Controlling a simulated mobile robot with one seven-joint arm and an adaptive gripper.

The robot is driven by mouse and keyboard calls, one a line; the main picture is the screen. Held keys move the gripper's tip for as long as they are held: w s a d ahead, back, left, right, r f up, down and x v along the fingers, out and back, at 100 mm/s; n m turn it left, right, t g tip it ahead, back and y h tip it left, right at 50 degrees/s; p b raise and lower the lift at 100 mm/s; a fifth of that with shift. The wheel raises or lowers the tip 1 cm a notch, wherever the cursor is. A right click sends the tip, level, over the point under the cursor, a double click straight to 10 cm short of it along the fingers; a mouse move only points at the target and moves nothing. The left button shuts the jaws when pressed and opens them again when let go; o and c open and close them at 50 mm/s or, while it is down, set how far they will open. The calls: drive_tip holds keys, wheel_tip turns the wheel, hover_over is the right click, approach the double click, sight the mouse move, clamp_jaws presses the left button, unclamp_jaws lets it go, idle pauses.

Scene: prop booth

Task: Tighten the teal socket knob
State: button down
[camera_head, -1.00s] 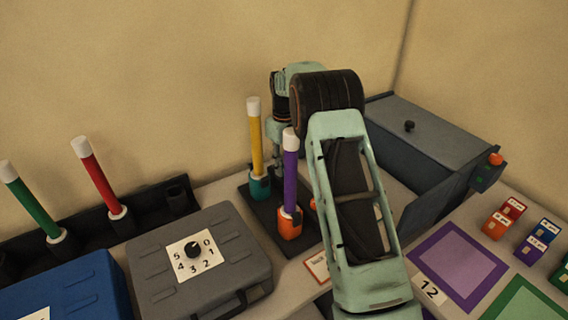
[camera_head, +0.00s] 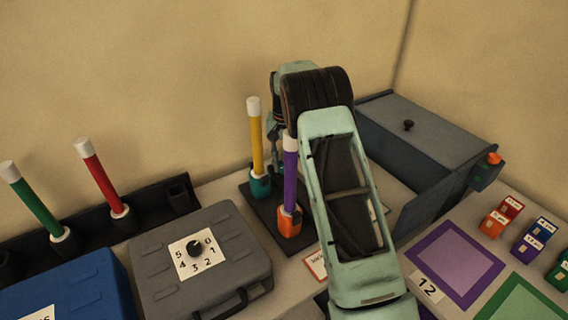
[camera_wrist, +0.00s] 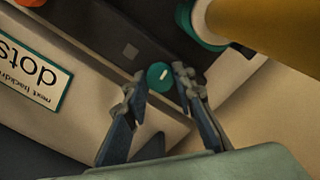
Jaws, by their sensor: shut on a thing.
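The teal knob (camera_wrist: 160,77) is round with a white mark across its face and shows in the wrist view. My gripper (camera_wrist: 160,82) has a finger on each side of it and is shut on it. Beside the knob is the teal socket (camera_wrist: 193,22), with the yellow stick (camera_wrist: 265,28) standing in it. In the head view the teal socket (camera_head: 261,187) and white-tipped yellow stick (camera_head: 256,140) are on a dark base (camera_head: 246,199). The knob and my fingertips are hidden there behind the sticks and my arm.
An orange socket (camera_head: 289,224) with a purple stick (camera_head: 290,175) stands close in front of my arm. A grey case (camera_head: 157,262) with a numbered dial is at left. A dark lidded box (camera_head: 430,132) stands at right, near a purple-bordered mat (camera_head: 412,251).

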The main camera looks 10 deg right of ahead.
drive_tip(key=shift+r+m, duration=0.1)
drive_tip(key=shift+m, duration=0.5)
drive_tip(key=c, duration=1.6)
unclamp_jaws()
wheel_tip(320, 180, up, 12)
